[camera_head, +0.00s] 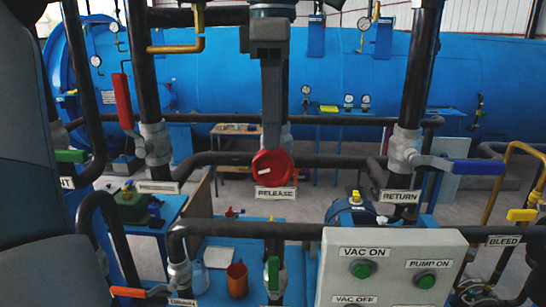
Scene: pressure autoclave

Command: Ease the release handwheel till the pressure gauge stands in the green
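The red release handwheel (272,168) is near the middle of the view, above its RELEASE label (276,193), with a pale mark on its face. My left gripper (271,145) hangs down from the top, its grey fingers seen edge-on and overlapping. The fingertips end at the wheel's upper rim; I cannot tell whether they touch it. The finger gap is hidden. Several small dial gauges show, one at the upper right (364,24) and one behind the pipes (306,89). I cannot tell which belongs to the release line, and their dials are too small to read. My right gripper is not in view.
Dark pipes surround the wheel. A red lever (123,101) is at left, a blue lever (478,167) at right. A grey control box (390,253) with green buttons stands lower right. A blue vessel (420,75) fills the back. My arm covers the left edge.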

